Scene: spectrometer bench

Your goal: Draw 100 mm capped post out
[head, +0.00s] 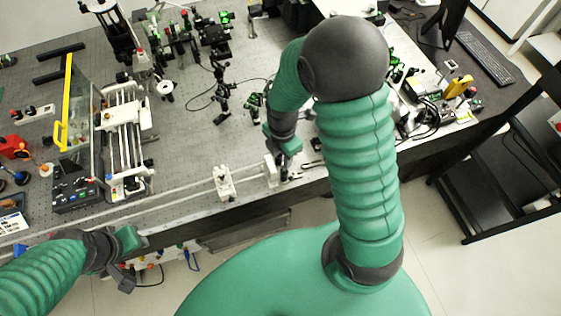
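I cannot single out the 100 mm capped post; at this size no post can be told by its length. My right gripper (284,174) points down at the front edge of the bench, just right of a white block (270,171) at the end of the pale rails. Small dark parts lie at its fingertips, and I cannot tell whether it holds one. My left gripper (124,281) hangs in front of the bench's front edge at lower left, away from the rails. Its fingers are too small to read.
The perforated bench (190,120) carries optics mounts at the back. A second white block (223,182) stands on the rails. A yellow-edged clear panel (68,100) and a white framed device (122,140) stand left. A black cart (500,165) stands right.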

